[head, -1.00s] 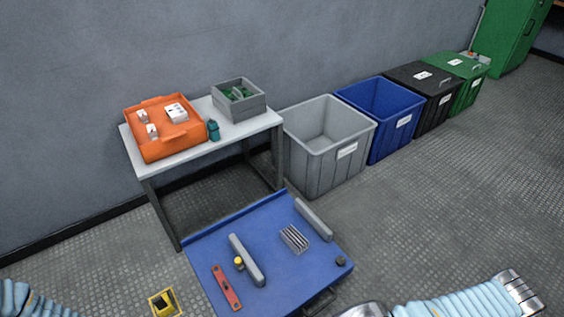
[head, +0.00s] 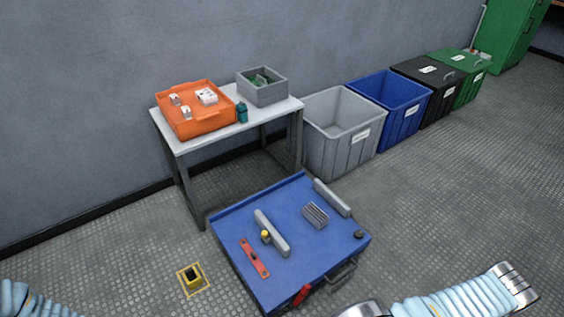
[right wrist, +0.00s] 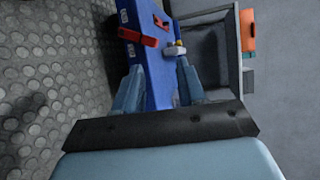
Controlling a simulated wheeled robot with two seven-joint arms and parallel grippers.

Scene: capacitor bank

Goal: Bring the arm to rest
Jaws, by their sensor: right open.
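My right arm (head: 455,303) shows in the head view at the bottom right, in a light blue ribbed sleeve with metal ends. Its gripper is outside that view. In the right wrist view my right gripper (right wrist: 160,68) has its two fingers spread apart, with nothing held between them. The side of the blue workbench (right wrist: 156,52) shows beyond and between the fingers; they appear clear of it. My left arm (head: 32,300) shows only as a sleeve at the bottom left corner of the head view; its gripper is hidden.
The blue workbench (head: 300,262) carries grey bars and a red piece (head: 254,258). A red handle (head: 301,295) is at its front. A yellow-edged socket (head: 193,277) is on the floor. Behind stand a white table (head: 200,142) and several bins. The floor at right is clear.

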